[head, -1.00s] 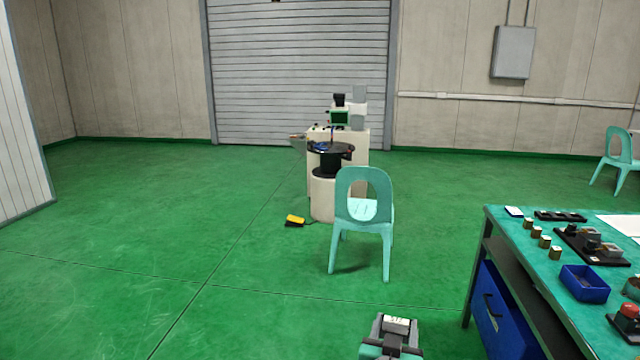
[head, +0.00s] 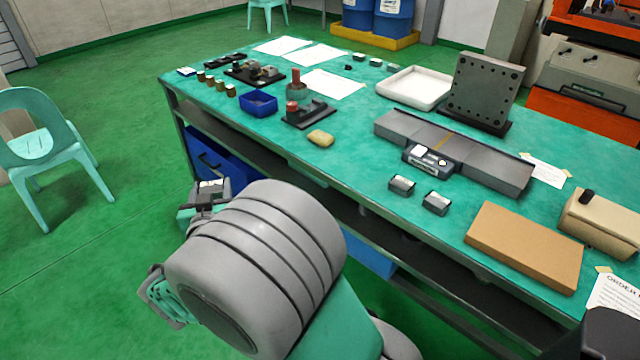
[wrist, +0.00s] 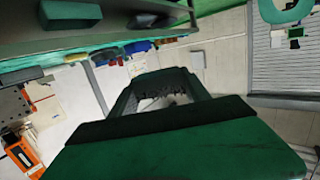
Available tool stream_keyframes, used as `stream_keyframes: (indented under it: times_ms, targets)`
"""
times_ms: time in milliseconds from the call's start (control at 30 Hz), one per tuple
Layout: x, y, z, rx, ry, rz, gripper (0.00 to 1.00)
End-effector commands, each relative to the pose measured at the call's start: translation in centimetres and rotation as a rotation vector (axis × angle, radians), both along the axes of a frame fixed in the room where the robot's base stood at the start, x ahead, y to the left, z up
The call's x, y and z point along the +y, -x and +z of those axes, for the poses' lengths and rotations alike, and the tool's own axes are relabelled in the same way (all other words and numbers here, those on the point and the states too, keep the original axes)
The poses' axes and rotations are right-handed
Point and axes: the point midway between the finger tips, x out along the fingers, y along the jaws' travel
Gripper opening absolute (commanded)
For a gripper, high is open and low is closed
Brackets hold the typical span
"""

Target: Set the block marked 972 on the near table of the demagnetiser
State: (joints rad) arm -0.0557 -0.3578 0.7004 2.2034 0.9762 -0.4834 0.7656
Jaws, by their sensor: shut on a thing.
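My gripper (head: 203,197) is shut on a small grey block (head: 212,186) with a pale top face; I cannot read its marking. It holds the block off the left side of the bench, over the green floor, clear of the bench top. The demagnetiser appears to be the long low grey unit (head: 405,130) on the bench, with a brown strip across its middle and a control box (head: 428,158) at its front. Its right-hand flat part (head: 495,172) lies nearer to me and is bare. In the wrist view, dark green gripper parts fill the foreground; the block is not clear there.
Two grey blocks (head: 401,184) (head: 435,203) lie on the bench (head: 350,165) before the unit. A cardboard-brown slab (head: 525,245) and a beige case (head: 600,222) are to its right. A dark drilled plate (head: 484,92) and a white tray (head: 413,88) stand behind. A chair (head: 42,140) stands left.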

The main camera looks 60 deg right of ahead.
Motion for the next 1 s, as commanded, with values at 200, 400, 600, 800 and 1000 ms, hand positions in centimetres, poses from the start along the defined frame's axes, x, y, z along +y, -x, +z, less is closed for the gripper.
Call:
stream_keyframes:
  times_ms: [200, 400, 600, 800, 1000]
  targets:
    - [-12.0, 6.1, -0.8, -0.014, 0.002, -0.305, 0.00]
    - [-19.0, 12.6, 1.4, -0.012, 0.003, -0.542, 0.00]
    - [-22.6, 18.1, 4.9, -0.012, 0.002, -0.743, 0.00]
    - [-22.8, 21.7, 6.0, 0.002, 0.001, -0.927, 0.00]
    - [-22.5, 22.8, 4.4, -0.005, 0.002, -0.954, 0.00]
